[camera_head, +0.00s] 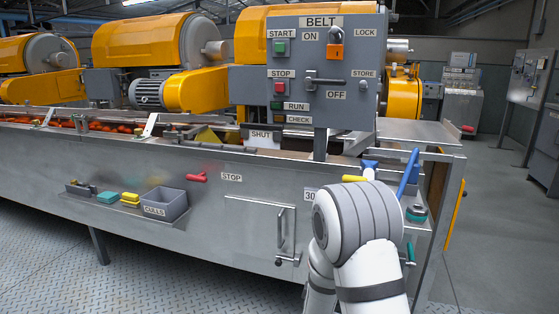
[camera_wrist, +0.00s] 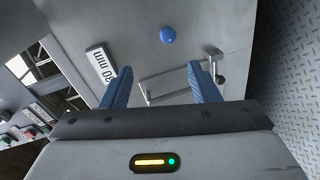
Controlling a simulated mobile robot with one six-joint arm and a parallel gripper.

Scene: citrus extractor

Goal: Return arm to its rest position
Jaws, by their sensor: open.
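My gripper (camera_wrist: 160,84) shows in the wrist view, its two blue fingers spread apart with nothing between them. It faces the machine's steel front panel, near a "30 mm" label (camera_wrist: 101,64) and a metal bar handle (camera_wrist: 178,84). Its distance from the panel is hard to judge. In the head view my white arm is bent in front of the panel's right end. It hides part of the panel and the "30" label (camera_head: 311,194), and I cannot make out the gripper there.
The control box (camera_head: 322,75) with an orange lock (camera_head: 335,44) stands above the belt. A small steel door (camera_head: 252,229) is left of my arm. A shelf with a grey CULLS bin (camera_head: 165,204) sticks out at left. Blue tools (camera_head: 408,173) are at the right end. Floor at right (camera_head: 505,230) is clear.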

